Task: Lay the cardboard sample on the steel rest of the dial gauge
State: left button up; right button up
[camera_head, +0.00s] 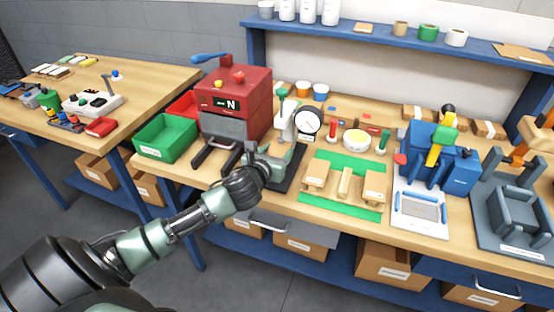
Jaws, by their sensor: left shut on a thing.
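The dial gauge (308,123) has a round white face with a black rim and stands toward the back of the bench. I cannot make out its steel rest, which may be behind my gripper. My left gripper (282,157) is in front of the gauge and a little to its left, low over a dark base plate (289,183). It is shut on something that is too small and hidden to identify. I cannot pick out the cardboard sample for certain. My right gripper is not in view.
A red machine (236,97) and a green bin (165,138) stand to the left. A green mat (334,205) with several wooden blocks lies to the right. Beyond it are a blue machine (424,143) and a grey fixture (513,211). A blue shelf (380,36) runs above.

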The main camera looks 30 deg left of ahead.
pick_arm(q)
jog(key=shift+f, duration=1.7)
jog(key=shift+f, duration=0.1)
jog(key=o, duration=1.4)
jog(key=shift+s+r, duration=0.15)
jog(key=shift+r, duration=0.05)
jog(key=v, duration=1.1)
jog(key=shift+s+b, duration=0.3)
jog(key=shift+s, duration=0.1)
jog(key=shift+d+r, duration=0.1)
jog(key=shift+d, duration=0.05)
